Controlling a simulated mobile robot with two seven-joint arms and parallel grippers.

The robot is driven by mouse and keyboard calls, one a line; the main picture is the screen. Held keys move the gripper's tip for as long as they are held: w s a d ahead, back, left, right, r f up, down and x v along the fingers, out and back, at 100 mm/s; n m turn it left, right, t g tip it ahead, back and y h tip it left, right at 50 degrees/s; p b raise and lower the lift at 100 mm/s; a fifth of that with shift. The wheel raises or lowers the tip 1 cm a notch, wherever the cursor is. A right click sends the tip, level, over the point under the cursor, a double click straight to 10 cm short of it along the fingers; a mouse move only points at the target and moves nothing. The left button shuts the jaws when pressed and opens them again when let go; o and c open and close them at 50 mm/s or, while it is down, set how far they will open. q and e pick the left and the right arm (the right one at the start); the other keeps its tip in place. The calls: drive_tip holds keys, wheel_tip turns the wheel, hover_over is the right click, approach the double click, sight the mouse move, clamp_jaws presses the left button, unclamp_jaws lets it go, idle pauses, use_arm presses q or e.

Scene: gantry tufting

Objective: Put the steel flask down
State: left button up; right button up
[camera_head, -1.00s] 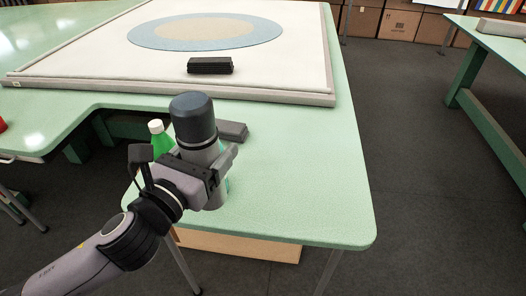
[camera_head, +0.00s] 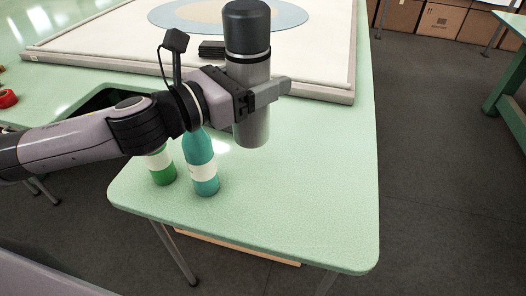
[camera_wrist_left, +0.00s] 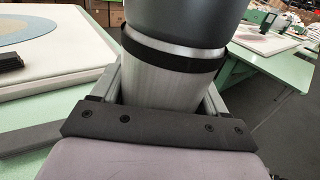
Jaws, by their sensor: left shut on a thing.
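My left gripper (camera_head: 262,94) is shut around the grey metal body of the steel flask (camera_head: 252,128), which has a dark cap and a black band. The flask is upright over the green table (camera_head: 300,215) and seems raised off its top; the exact gap is hard to tell. In the left wrist view the flask (camera_wrist_left: 168,82) stands between the fingers, and its base is hidden by the gripper (camera_wrist_left: 160,105). My right gripper is not in view.
A teal bottle (camera_head: 203,172) and a green bottle (camera_head: 160,167) stand left of the flask, below my arm. A white framed board (camera_head: 330,60) with a black block (camera_head: 211,50) lies behind. The table's front right part is clear up to its rounded edge.

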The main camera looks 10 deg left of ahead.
use_arm(q)
wheel_tip(320, 180, down, 19)
drive_tip(key=b, duration=0.6)
drive_tip(key=shift+f+b, duration=0.2)
drive_tip(key=shift+b, duration=0.2)
drive_tip(key=shift+f, duration=0.15)
drive_tip(key=o, duration=1.4)
drive_tip(key=shift+s+a, duration=0.15)
drive_tip(key=shift+b+v, duration=2.15)
drive_tip(key=shift+v, duration=3.7)
drive_tip(key=shift+s, duration=0.15)
